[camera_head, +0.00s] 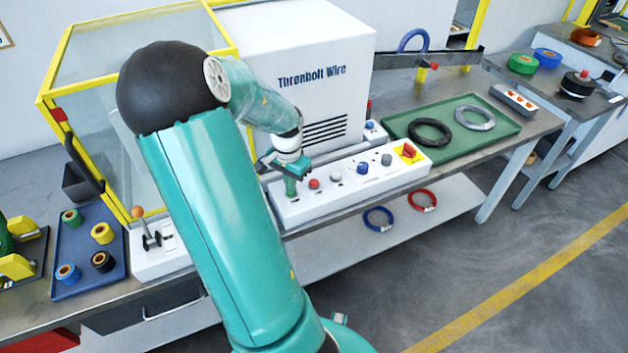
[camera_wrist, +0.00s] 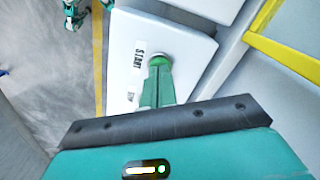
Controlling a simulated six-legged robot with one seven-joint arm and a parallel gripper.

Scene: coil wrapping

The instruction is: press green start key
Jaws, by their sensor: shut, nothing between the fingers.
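The white control panel (camera_head: 345,184) runs along the front of the bench, with a row of keys and a yellow-backed red switch at its right end. My gripper (camera_head: 290,190) is over the panel's left end, pointing down, with its fingers shut. In the wrist view the green fingers (camera_wrist: 158,82) reach to a round key beside the printed word START (camera_wrist: 139,62). The green start key (camera_wrist: 159,60) is mostly hidden behind the fingertips; only its rim shows. The tips look to be at the key, but I cannot tell whether it is pressed in.
A red key (camera_head: 314,184) sits just right of my gripper. The white machine housing (camera_head: 300,70) stands behind the panel. A green tray (camera_head: 455,125) with coils lies to the right. A blue tray (camera_head: 88,245) with tape rolls and a lever box (camera_head: 155,250) are on the left.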

